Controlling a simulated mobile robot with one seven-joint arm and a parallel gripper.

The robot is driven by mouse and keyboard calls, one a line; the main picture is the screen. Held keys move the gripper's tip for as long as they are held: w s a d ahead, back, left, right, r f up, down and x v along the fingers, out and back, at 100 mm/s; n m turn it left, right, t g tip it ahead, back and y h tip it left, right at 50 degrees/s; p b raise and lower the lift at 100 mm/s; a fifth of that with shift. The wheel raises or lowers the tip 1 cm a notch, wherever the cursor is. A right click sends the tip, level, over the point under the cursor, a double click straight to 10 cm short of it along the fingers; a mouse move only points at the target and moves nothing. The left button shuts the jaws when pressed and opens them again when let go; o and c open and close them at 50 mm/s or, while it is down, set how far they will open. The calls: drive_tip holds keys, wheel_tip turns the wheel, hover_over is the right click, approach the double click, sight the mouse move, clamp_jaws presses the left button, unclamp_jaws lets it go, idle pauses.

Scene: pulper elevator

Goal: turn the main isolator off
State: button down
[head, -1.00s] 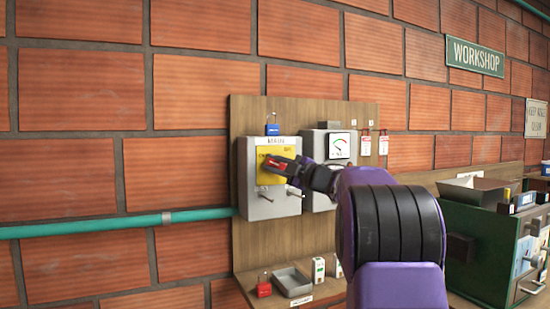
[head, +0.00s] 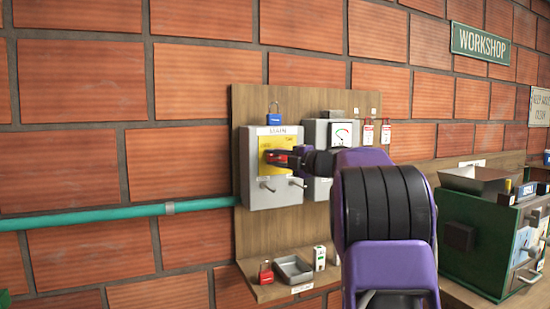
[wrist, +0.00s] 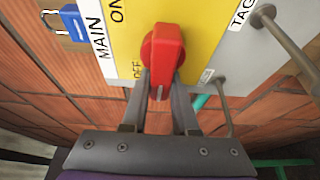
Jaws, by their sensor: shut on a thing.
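The main isolator (head: 288,198) is a grey box with a yellow plate (head: 268,142) and a MAIN label, mounted on a wooden board. Its red handle (wrist: 164,48) is in the middle of the plate in the wrist view, with ON at upper left and OFF at lower left beside it. The lower end of the handle lies between my fingertips. My gripper (wrist: 161,86) is shut on it. In the head view my gripper (head: 291,158) partly covers the handle. Which mark the handle points to, I cannot tell for sure.
A blue padlock (head: 274,117) hangs above the box. A grey box with a dial (head: 341,135) stands close to its right. Below are a red padlock (head: 266,273) and a small tray (head: 293,268). A green cabinet (head: 470,252) is at right.

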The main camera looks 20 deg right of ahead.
drive_tip(key=c, duration=0.7)
unclamp_jaws()
drive_tip(key=b+v, duration=0.1)
drive_tip(key=v, duration=1.6)
drive_tip(key=shift+s+d, duration=0.1)
drive_tip(key=shift+s, duration=0.05)
